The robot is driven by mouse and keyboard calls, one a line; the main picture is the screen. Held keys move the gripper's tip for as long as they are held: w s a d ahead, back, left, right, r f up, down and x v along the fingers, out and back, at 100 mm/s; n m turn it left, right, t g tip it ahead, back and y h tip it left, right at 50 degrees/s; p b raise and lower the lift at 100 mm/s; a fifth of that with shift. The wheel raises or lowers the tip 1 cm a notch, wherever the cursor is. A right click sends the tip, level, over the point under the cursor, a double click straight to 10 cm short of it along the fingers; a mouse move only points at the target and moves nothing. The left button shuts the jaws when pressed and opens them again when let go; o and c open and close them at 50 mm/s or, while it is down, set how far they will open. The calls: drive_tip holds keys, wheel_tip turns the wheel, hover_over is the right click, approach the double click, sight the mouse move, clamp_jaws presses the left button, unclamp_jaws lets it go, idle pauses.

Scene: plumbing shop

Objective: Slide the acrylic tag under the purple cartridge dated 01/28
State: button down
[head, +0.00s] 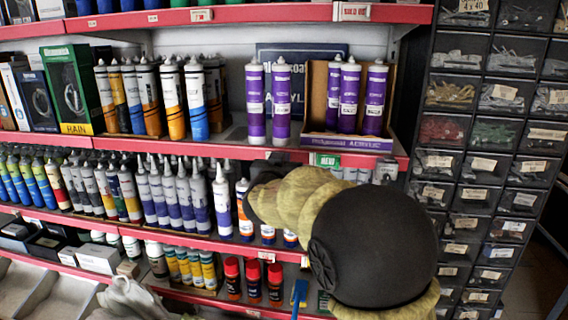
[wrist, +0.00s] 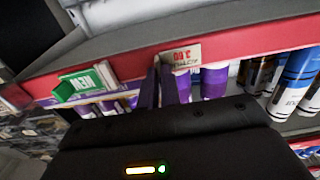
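The purple cartridges stand on the upper middle shelf in the head view: one (head: 255,102) and another (head: 281,102) side by side, and several (head: 349,97) in an open carton at right. Their dates are too small to read. A white price tag (wrist: 181,55), apparently the acrylic one, is at the red shelf edge in the wrist view, upside down. Purple cartridge parts (wrist: 214,82) show beside it. My gripper (wrist: 161,62) has its narrow fingertips at the tag's left end. I cannot tell whether they grip it. My arm hides the fingers in the head view.
A green tag (wrist: 86,84) is on the shelf edge left of my fingers in the wrist view. White-and-orange cartridges (head: 170,98) crowd the shelf at left. A dark drawer cabinet (head: 483,150) stands at right. A bare strip of shelf (head: 236,132) lies left of the purple pair.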

drive_tip(key=shift+s+d+f, duration=0.1)
drive_tip(key=shift+d, duration=0.35)
drive_tip(key=c, duration=1.6)
unclamp_jaws()
drive_tip(key=shift+s, duration=0.15)
drive_tip(key=b+v, duration=0.4)
drive_tip(key=v, duration=1.3)
drive_tip(key=shift+s, duration=0.1)
